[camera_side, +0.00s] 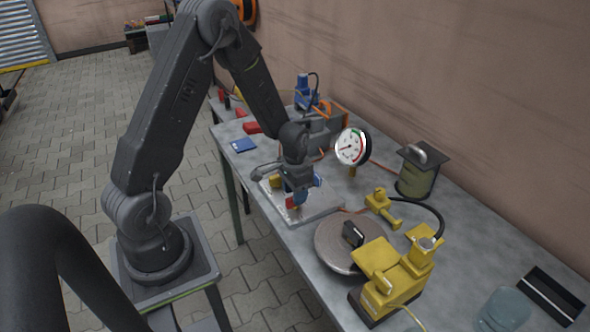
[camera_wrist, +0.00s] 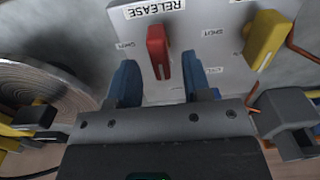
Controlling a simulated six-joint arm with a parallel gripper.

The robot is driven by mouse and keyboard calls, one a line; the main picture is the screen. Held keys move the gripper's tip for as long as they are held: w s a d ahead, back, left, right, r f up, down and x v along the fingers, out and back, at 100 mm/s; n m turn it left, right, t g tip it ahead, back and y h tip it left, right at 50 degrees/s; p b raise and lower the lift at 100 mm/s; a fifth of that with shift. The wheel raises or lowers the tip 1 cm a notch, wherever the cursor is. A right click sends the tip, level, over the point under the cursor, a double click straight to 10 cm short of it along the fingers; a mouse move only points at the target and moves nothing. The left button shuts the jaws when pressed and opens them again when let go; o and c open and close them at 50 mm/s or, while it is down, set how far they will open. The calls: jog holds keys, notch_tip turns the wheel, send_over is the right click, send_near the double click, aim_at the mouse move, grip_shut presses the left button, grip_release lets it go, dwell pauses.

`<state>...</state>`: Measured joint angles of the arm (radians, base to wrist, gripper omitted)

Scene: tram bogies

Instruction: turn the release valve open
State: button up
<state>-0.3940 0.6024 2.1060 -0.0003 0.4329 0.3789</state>
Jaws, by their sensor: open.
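The release valve's red handle (camera_wrist: 158,50) stands on a pale panel (camera_wrist: 185,90) below an upside-down "RELEASE" label (camera_wrist: 153,8) in the wrist view. The handle points nearly straight down the picture, and a "SHUT" mark lies to its left. My gripper (camera_wrist: 160,75) is open, with one blue finger on each side of the handle's lower end. Gaps show on both sides, and I cannot tell how deep the fingers reach. In the side view my gripper (camera_side: 303,192) is low over the panel (camera_side: 325,208) and hides part of it. The red handle (camera_side: 290,203) shows beside it.
A yellow handle (camera_wrist: 265,40) stands right of the red one on the same panel. A round gauge (camera_side: 351,147) rises behind my gripper. A round metal disc (camera_side: 335,243) and a yellow pump (camera_side: 393,276) are to the right on the bench. A blue card (camera_side: 243,145) lies left.

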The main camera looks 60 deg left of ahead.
notch_tip(320, 180, up, 11)
jog(key=shift+r, duration=0.2)
dwell(0.3)
jog(key=s+d+r+t, duration=0.5)
jog(key=s+d+r, duration=0.9)
jog(key=s+r, duration=0.1)
jog(key=shift+d+r+t, duration=0.2)
jog(key=shift+r+t, duration=0.1)
jog(key=shift+r, duration=0.25)
